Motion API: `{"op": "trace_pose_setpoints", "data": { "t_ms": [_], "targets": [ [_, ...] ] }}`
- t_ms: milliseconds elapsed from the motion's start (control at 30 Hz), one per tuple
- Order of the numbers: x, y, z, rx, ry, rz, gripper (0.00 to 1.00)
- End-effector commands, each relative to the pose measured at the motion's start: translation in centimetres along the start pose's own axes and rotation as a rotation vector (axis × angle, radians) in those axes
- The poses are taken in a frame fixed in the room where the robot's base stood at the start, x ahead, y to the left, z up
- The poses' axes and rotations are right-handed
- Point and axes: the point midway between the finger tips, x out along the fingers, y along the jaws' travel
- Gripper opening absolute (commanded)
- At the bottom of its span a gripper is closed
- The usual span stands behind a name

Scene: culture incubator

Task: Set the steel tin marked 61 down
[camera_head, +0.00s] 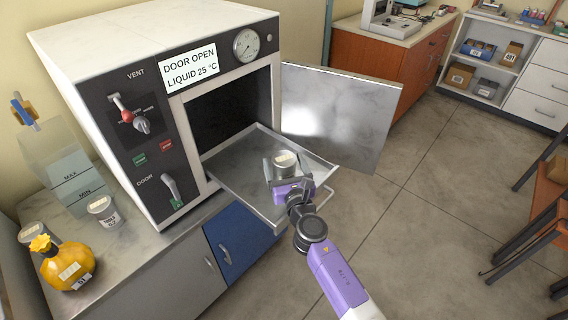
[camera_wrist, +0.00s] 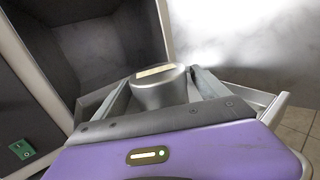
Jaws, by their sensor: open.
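A steel tin (camera_head: 285,163) stands upright on the incubator's pulled-out shelf tray (camera_head: 237,174). Its number cannot be read. In the wrist view the tin (camera_wrist: 158,92) is straight ahead, with a pale label on its lid. My gripper (camera_head: 284,166) is at the tray, its jaws open with one finger on each side of the tin. In the wrist view the fingers (camera_wrist: 163,84) flank the tin. Whether either finger touches it I cannot tell. The tin's base is hidden behind my gripper.
The incubator (camera_head: 150,95) has its door (camera_head: 340,110) swung open to the right of the tray. Its display reads "DOOR OPEN, LIQUID 25 °C". Left on the bench stand a tin (camera_head: 103,212), another tin (camera_head: 33,233), a yellow flask (camera_head: 66,266) and a clear tank (camera_head: 65,165).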

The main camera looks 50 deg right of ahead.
Motion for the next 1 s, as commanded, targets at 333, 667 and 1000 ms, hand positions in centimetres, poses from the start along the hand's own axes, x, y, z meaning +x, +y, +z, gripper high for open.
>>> {"op": "trace_pose_setpoints", "data": {
  "t_ms": [333,667,1000],
  "targets": [
    [-1.8,0.0,0.2,0.000,0.002,0.001,0.84],
    [-8.4,0.1,0.0,-0.001,0.002,0.001,0.84],
    [-11.9,0.0,0.2,0.000,0.001,0.000,0.84]
  ]
}}
